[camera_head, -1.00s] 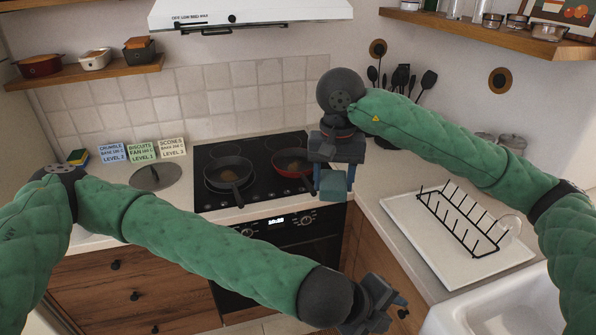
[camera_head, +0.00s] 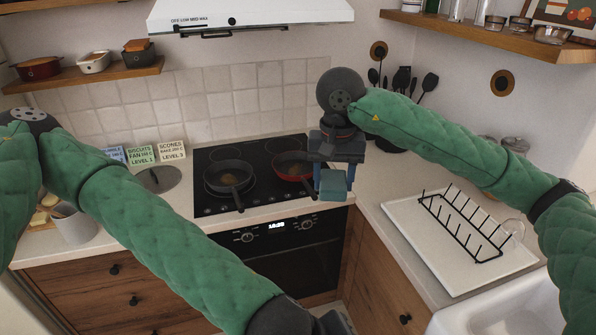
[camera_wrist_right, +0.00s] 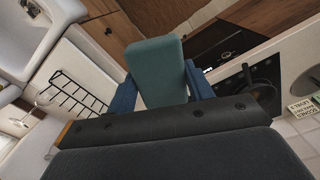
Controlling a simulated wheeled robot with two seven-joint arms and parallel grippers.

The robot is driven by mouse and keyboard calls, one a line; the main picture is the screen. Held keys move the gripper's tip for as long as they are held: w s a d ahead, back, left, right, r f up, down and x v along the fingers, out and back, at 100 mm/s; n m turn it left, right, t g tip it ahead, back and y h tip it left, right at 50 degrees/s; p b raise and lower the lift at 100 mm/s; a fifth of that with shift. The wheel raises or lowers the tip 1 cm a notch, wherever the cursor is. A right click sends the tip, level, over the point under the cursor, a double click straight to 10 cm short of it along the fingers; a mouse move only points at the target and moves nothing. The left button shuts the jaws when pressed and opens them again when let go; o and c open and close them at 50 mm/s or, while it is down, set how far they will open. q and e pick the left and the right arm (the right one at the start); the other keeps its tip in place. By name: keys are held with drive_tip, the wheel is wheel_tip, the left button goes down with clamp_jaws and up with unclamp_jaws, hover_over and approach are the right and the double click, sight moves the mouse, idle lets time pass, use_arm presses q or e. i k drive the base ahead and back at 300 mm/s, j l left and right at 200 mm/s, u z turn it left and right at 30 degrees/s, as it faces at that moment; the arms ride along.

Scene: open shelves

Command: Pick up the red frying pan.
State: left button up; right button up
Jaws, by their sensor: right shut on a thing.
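The red frying pan (camera_head: 290,167) sits on the right side of the black hob, its red outer wall showing.
A dark frying pan (camera_head: 229,175) stands left of the red one on the hob (camera_head: 208,205). A grey lid (camera_head: 160,180) lies to the left. A drying rack (camera_head: 465,228) stands on a white board at right, near the sink (camera_head: 500,305). The range hood (camera_head: 250,12) hangs above.

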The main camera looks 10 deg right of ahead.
sight(292, 166)
drive_tip(key=i, duration=1.9)
